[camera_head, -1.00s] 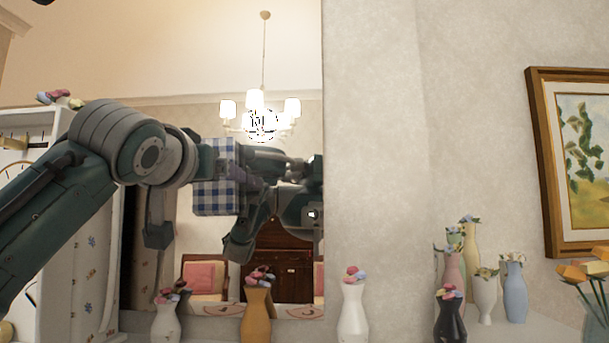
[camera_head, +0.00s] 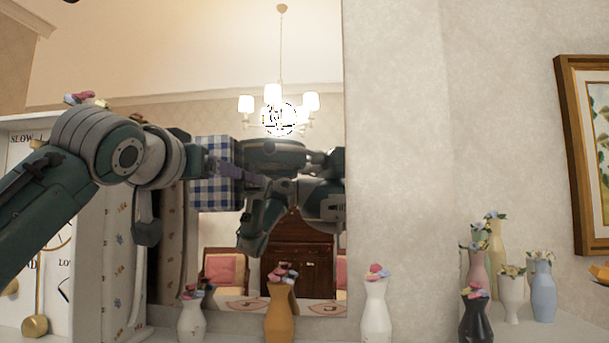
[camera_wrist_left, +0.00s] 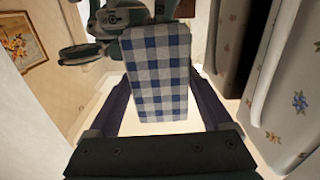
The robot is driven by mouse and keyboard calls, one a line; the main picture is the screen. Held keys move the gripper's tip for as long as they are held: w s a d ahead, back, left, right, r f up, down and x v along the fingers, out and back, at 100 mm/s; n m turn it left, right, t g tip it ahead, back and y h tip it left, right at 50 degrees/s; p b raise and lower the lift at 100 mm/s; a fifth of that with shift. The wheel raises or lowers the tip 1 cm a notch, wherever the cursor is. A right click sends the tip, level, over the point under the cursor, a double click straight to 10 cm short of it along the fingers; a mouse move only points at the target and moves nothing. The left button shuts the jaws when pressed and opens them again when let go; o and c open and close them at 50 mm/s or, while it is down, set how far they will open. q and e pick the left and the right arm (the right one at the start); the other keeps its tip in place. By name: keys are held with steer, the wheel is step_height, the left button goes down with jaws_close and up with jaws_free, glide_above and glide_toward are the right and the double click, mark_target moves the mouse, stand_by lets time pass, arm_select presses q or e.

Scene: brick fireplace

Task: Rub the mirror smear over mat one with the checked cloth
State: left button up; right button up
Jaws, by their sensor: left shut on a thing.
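The blue-and-white checked cloth (camera_head: 212,178) is in my left gripper (camera_head: 218,165), in front of the mirror (camera_head: 200,65). In the left wrist view the cloth (camera_wrist_left: 158,75) lies between the two purple fingers of the shut gripper (camera_wrist_left: 160,95). The smear (camera_head: 280,118) is a dark scribbled ring on the mirror, over the reflected chandelier. In the picture the cloth is left of and below the smear, apart from it. A patterned strip (camera_head: 245,307) shows along the mirror's bottom; I cannot tell whether it is mat one. My right gripper is not directly in view.
Flower vases stand along the ledge below the mirror: white (camera_head: 191,320), orange-brown (camera_head: 282,310) and white (camera_head: 375,308). Several more vases (camera_head: 477,318) stand at the right. A white clock case (camera_head: 85,285) is behind my left arm. The mirror reflects my own body.

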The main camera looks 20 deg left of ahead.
arm_select(q)
steer(key=shift+p+v, duration=0.5)
steer(key=shift+v, duration=2.45)
steer(key=shift+p+v, duration=0.45)
steer(key=shift+v, duration=1.05)
